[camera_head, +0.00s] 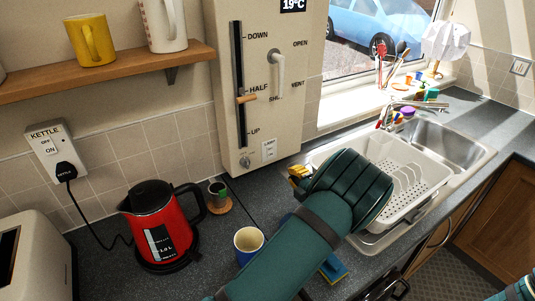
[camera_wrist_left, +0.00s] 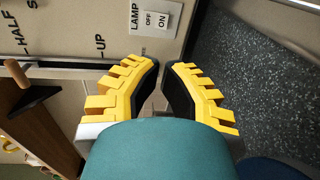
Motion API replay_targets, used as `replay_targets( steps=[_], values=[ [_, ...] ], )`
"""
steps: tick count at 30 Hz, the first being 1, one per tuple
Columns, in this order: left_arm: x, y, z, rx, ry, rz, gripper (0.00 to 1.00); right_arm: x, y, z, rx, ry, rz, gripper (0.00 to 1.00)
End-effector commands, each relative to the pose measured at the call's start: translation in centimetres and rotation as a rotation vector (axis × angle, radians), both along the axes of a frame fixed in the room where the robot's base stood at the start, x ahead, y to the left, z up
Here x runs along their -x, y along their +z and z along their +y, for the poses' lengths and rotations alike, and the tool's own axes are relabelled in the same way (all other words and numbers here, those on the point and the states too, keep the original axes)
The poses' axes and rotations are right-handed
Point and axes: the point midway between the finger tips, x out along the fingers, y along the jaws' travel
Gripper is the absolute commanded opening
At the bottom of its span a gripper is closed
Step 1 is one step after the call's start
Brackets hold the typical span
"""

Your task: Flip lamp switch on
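The lamp switch (camera_head: 269,150) is a small white plate marked LAMP low on the right side of the beige wall panel. In the left wrist view the lamp switch (camera_wrist_left: 156,18) shows OFF and ON halves; which half is pressed I cannot tell. My left gripper (camera_head: 297,174) is just below and right of the switch, apart from it. In the left wrist view my left gripper (camera_wrist_left: 161,66) has its yellow fingers nearly meeting at the tips, with nothing between them, pointing toward the panel. A white-shaded lamp (camera_head: 446,42) stands on the windowsill. My right gripper is out of view.
The panel (camera_head: 262,100) carries a slider (camera_head: 246,98) and a grey handle (camera_head: 278,72). A red kettle (camera_head: 160,225), a blue mug (camera_head: 249,243) and a small cup (camera_head: 218,192) stand on the counter. A dish rack (camera_head: 428,178) and sink lie right of my left arm.

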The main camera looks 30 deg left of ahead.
Motion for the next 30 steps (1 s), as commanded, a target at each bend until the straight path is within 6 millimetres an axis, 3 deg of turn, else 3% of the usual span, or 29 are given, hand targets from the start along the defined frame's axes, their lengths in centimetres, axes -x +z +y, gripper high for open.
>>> replay_targets(
  steps=[16, 30],
  values=[
    [-0.4, -0.1, 0.7, -0.001, 0.001, 0.0, 0.0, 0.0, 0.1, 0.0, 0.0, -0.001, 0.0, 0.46],
    [-4.6, -1.1, 7.9, -0.002, 0.002, -0.001, 0.0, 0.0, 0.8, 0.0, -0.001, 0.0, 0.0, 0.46]
  ],
)
